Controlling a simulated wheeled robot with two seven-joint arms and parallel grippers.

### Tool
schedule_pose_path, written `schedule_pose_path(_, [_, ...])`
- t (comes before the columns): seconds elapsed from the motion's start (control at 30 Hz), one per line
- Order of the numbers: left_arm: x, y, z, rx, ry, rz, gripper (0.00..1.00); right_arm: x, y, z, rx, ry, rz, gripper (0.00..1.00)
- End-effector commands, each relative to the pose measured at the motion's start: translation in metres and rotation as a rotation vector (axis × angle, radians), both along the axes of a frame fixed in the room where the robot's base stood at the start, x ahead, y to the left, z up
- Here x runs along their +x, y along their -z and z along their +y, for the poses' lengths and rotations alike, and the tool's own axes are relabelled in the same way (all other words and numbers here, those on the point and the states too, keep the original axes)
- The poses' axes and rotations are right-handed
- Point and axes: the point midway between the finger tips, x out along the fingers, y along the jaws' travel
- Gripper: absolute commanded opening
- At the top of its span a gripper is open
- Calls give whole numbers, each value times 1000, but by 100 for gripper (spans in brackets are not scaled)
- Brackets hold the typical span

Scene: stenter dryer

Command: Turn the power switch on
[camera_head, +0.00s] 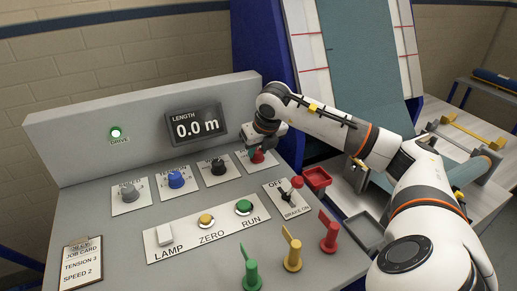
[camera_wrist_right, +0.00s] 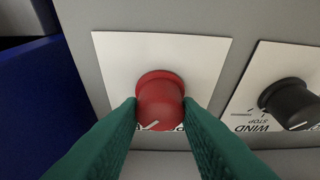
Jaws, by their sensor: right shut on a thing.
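My right gripper (camera_head: 257,142) is at the far right of the row of knobs on the grey console. Its green fingers (camera_wrist_right: 160,108) are shut on the red knob (camera_wrist_right: 160,98), one on each side. The red knob also shows in the head view (camera_head: 258,157), just below the gripper. A white pointer line on it points to the lower left in the wrist view. Its plate label is mostly hidden, so I cannot read whether it is the power switch. My left gripper is not in view.
A black knob (camera_head: 218,167) sits close beside the red one. The display (camera_head: 197,124) reads 0.0 m and the green DRIVE lamp (camera_head: 116,133) is lit. A brake lever (camera_head: 291,190) and green, yellow and red handles (camera_head: 329,235) stand nearer the front. A clipboard (camera_head: 82,263) lies at left.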

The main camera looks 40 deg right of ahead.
Motion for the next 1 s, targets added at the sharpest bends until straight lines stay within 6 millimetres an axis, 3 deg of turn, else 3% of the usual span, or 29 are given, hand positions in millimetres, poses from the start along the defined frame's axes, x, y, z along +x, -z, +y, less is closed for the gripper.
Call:
schedule_pose_path(0.67, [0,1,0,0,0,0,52,0,0,0,1,61,0,7])
schedule_pose_path(0.7, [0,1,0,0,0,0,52,0,0,0,1,61,0,35])
schedule_pose_path(0.8, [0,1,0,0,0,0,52,0,0,0,0,61,0,51])
schedule_pose_path(1.0, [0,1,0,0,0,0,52,0,0,0,0,60,0,52])
